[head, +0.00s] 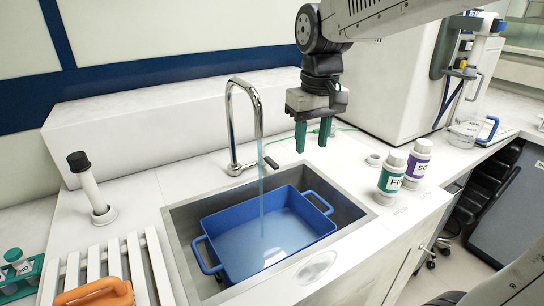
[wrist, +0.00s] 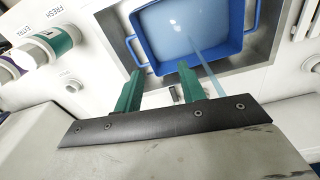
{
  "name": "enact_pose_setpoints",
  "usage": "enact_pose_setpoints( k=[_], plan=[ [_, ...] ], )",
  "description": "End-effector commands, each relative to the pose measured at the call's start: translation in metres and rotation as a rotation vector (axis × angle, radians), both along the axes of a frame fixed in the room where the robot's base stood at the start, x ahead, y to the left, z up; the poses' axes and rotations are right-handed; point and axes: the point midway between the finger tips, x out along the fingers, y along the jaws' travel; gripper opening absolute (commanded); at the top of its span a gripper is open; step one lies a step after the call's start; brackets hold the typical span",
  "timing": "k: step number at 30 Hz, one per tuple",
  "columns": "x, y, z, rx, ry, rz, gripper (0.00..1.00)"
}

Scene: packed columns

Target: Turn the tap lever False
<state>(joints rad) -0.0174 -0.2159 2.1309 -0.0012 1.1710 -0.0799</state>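The chrome tap (head: 231,125) stands behind the sink with its curved spout over the basin. A small dark lever (head: 271,162) shows just right of the tap's base. A stream of water (head: 262,200) runs from the spout into a blue tub (head: 211,224) in the sink; the stream also shows in the wrist view (wrist: 208,66). My gripper (head: 312,147) has green fingers and hangs in the air right of the tap, apart from the lever. Its fingers are spread with nothing between them, as the wrist view confirms (wrist: 160,69).
Two labelled bottles, green (head: 391,174) and purple (head: 418,161), stand right of the sink. A white box-shaped machine (head: 395,85) is behind them. A white slatted rack (head: 110,275) with an orange object (head: 95,293) lies at left, near a black-topped stick (head: 90,186).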

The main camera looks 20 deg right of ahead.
Motion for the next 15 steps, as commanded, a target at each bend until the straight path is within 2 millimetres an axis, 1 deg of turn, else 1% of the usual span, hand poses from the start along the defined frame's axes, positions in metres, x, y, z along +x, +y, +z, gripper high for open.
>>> enact_pose_setpoints(
  k=[1,2,3,5,6,9,10,12,15],
  plan=[
    [0.029,0.002,-0.007,0.0,0.014,0.012,0.4],
    [0.044,0.004,-0.01,-0.001,0.018,0.02,0.4],
    [0.064,0.006,-0.015,-0.001,0.023,0.03,0.4],
    [0.092,0.009,-0.024,-0.002,0.032,0.045,0.4],
    [0.109,0.012,-0.031,-0.002,0.036,0.054,0.4],
    [0.144,0.017,-0.048,-0.002,0.045,0.073,0.4],
    [0.153,0.018,-0.052,-0.002,0.046,0.078,0.4],
    [0.168,0.02,-0.062,-0.003,0.051,0.087,0.4],
    [0.181,0.022,-0.07,-0.003,0.055,0.095,0.4]
  ],
)
